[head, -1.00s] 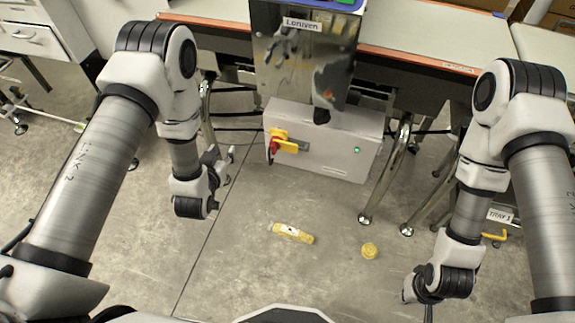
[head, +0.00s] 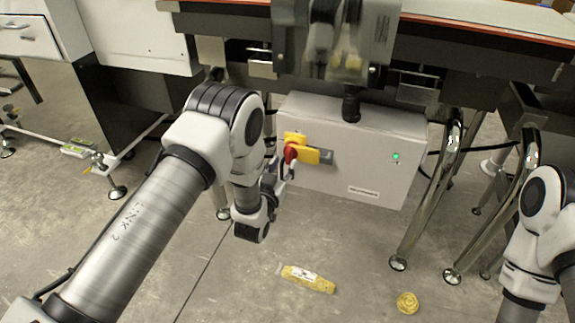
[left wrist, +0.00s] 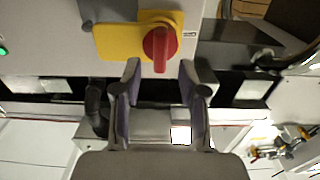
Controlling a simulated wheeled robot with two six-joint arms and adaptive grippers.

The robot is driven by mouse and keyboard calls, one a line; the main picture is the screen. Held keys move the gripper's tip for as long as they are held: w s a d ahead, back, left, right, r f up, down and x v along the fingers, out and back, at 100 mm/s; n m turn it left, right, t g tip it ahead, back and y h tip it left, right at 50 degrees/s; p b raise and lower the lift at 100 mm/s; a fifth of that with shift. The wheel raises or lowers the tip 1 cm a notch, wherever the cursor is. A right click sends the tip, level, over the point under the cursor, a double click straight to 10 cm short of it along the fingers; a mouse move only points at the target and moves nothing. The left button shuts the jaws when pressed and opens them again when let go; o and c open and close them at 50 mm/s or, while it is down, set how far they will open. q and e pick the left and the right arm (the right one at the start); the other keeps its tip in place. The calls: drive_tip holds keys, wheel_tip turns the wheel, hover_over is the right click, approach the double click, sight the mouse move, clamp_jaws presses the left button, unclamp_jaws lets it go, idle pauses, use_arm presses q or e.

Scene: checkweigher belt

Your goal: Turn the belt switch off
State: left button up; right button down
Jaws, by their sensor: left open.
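The belt switch is a red knob (head: 290,153) on a yellow plate (head: 309,155), on the left part of a light grey control box (head: 362,182) under the belt. A green lamp (head: 395,156) glows on the box's right side. My left gripper (head: 284,168) is at the box's left edge, close to the knob. In the left wrist view, the open fingers (left wrist: 160,74) point at the red knob (left wrist: 160,46) and its yellow plate (left wrist: 118,42). The knob lines up with the gap between the fingertips, which seem just short of it. My right gripper is out of view.
A yellow labelled packet (head: 308,279) and a round yellow item (head: 407,303) lie on the concrete floor before the box. Metal legs (head: 428,205) stand right of the box. The belt frame (head: 470,62) runs above. A white cabinet (head: 38,38) stands at the left.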

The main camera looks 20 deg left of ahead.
sight(287, 158)
use_arm(q)
drive_tip(key=w, duration=0.3)
drive_tip(key=shift+f+b, duration=0.15)
drive_tip(key=shift+b, duration=0.25)
drive_tip(key=shift+w, duration=0.35)
clamp_jaws()
